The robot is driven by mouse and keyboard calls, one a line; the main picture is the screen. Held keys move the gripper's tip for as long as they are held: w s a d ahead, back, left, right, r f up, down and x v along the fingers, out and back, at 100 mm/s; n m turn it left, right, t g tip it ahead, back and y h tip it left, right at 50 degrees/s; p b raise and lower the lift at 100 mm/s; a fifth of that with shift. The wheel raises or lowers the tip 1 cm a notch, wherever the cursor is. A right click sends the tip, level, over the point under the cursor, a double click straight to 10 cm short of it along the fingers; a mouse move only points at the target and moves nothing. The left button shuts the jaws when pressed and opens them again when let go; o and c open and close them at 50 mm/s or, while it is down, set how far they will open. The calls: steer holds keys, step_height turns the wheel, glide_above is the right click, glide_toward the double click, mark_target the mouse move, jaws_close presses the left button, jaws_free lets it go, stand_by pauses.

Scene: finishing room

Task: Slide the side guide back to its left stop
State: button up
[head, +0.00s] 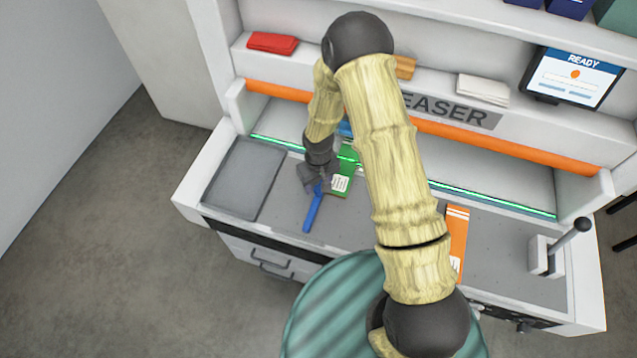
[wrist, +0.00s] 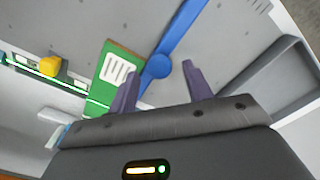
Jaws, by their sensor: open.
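The side guide appears to be the blue bar (head: 312,212) lying front to back on the grey bed, right of the grey tray. My gripper (head: 315,187) is over the bar's back end. In the wrist view my open gripper (wrist: 159,72) has its two dark fingers apart, with the knob appearing between their tips; I cannot tell whether they touch it. A green booklet with a white label (head: 342,178) lies just right of the bar. I cannot make out the left stop.
The grey tray (head: 243,180) is at the bed's left end. An orange booklet (head: 457,230) lies right of my arm. A lever (head: 560,245) stands at the far right. A green-lit strip (head: 480,196) runs along the back.

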steer(key=shift+f, duration=0.85)
steer(key=shift+c, duration=0.2)
